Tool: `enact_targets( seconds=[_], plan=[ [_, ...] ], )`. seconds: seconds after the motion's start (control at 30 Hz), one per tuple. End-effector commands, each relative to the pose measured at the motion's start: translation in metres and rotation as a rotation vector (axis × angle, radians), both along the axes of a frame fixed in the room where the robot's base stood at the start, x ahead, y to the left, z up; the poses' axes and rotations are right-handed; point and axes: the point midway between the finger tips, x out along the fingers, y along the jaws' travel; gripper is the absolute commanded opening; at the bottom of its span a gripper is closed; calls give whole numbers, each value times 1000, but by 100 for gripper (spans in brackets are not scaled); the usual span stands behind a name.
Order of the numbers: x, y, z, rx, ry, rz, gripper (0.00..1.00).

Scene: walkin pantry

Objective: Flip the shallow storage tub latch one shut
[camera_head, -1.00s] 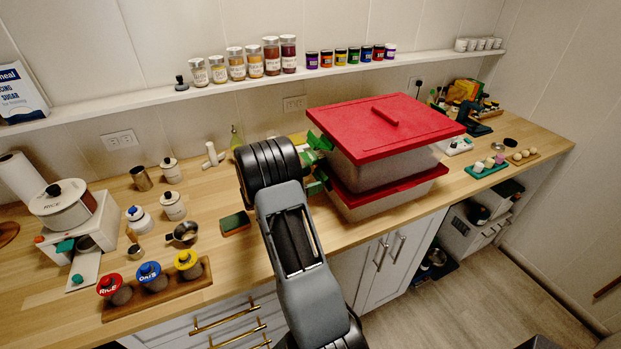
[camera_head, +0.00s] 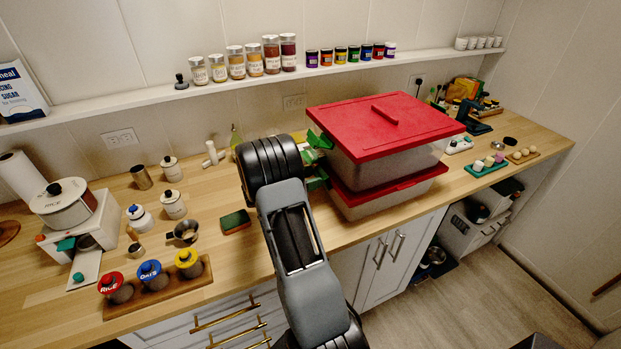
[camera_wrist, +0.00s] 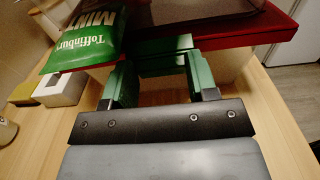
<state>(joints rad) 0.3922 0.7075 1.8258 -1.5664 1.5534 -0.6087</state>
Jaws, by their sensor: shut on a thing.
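Two translucent tubs with red lids are stacked on the counter. The lower, shallower storage tub (camera_head: 385,202) is under the larger upper tub (camera_head: 385,172). In the wrist view the lower tub's red lid (camera_wrist: 262,33) runs across the top right, with a green latch (camera_wrist: 165,64) at its near edge. My gripper (camera_wrist: 162,80) has its two green fingers on either side of this latch and is shut on it. In the head view my arm hides most of the gripper and part of the tubs' left side, where green pieces show.
A green mint packet (camera_wrist: 88,40) lies close left of the gripper. A green-topped sponge (camera_head: 235,222), a small pan (camera_head: 184,232) and a rack of lidded jars (camera_head: 152,276) stand left of my arm. A wall shelf (camera_head: 250,77) with jars runs behind.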

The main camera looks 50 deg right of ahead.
Motion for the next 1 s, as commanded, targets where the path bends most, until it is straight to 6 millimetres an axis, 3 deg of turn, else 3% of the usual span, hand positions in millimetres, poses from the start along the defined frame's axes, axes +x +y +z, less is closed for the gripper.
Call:
enact_targets(
  seconds=[0.1,0.3,0.6,0.63,0.9,1.0],
  plan=[
    [-2,-5,13,100,-44,-2,29],
    [-5,-11,14,231,-95,0,29],
    [-4,-11,11,244,-100,1,29],
    [-4,-11,11,244,-100,1,55],
    [-4,-11,11,243,-100,1,79],
    [-4,-11,11,244,-99,1,79]
  ],
)
